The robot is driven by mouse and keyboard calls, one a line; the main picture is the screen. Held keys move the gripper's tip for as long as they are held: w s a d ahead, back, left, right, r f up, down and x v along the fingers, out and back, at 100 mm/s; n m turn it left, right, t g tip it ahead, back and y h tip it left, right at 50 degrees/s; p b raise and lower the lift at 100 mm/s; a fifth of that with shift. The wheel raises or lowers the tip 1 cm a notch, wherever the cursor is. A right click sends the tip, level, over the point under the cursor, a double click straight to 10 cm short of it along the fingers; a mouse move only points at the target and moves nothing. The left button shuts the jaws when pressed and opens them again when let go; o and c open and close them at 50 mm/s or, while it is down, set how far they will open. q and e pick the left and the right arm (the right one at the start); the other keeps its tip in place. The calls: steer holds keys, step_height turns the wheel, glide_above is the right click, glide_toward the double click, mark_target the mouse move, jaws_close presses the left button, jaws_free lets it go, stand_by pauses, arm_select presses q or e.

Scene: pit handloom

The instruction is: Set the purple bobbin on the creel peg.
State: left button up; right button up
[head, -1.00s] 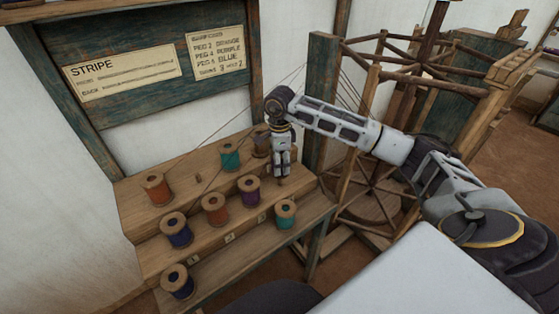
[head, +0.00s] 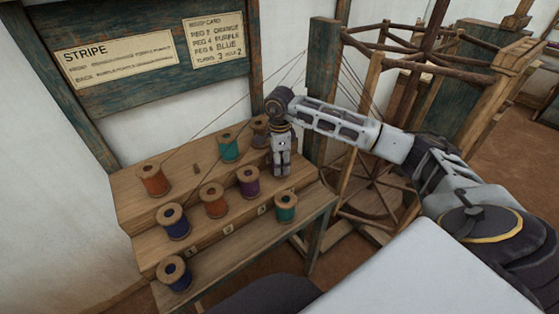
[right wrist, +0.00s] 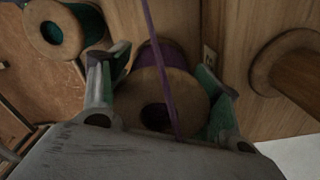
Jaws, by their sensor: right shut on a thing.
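A purple bobbin (right wrist: 162,95) with a pale wooden flange sits between the fingers of my right gripper (right wrist: 158,95), which is shut on it. A purple thread runs up across the flange. In the head view my right gripper (head: 281,172) points down over the right end of the creel's stepped rack (head: 150,262) and hides the held bobbin. Another purple bobbin (head: 248,182) stands just left of it. A teal bobbin (head: 286,207) stands in front. The peg under the gripper is hidden, so I cannot tell whether the held bobbin touches it. My left gripper is not in view.
Orange, blue and teal bobbins stand on the steps, with a bare peg stub (head: 196,169) on the top step. A dark post (head: 322,110) and a wooden reel frame (head: 375,190) stand close on the right. Threads slant up from the rack.

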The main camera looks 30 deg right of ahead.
steer(key=shift+f+b, duration=0.6)
steer(key=shift+f, duration=0.3)
steer(key=o, duration=1.2)
steer(key=shift+c, duration=0.2)
steer(key=shift+o, duration=1)
steer(key=shift+o, duration=0.3)
steer(key=shift+r, duration=0.1)
steer(key=shift+r+p, duration=1.85)
steer(key=shift+r, duration=1.5)
